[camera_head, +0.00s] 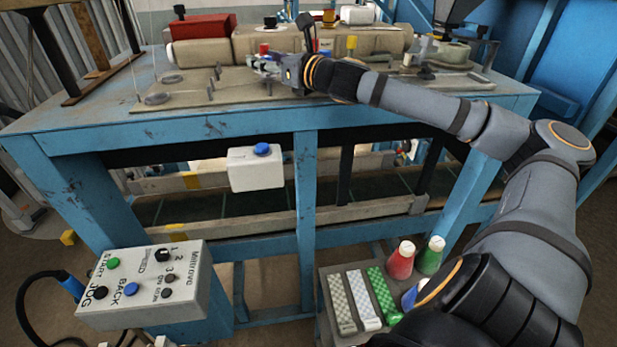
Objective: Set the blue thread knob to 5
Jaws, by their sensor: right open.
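A small blue knob (325,53) shows on the front of the beige sewing machine (382,42), just above my right wrist. It is mostly hidden, and its scale and setting are too small to read. A red knob (264,48) is to its left and a yellow knob (351,43) to its right. My right gripper (258,64) reaches in from the right and points left. It is open, in front of the machine just below the red knob. I cannot tell whether it touches anything. My left gripper is out of view.
A blue table (240,127) carries the machine. A control box (146,288) stands at lower left. Red (400,262) and green bottles (430,257) stand at lower right. A thread stand is at the table's left.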

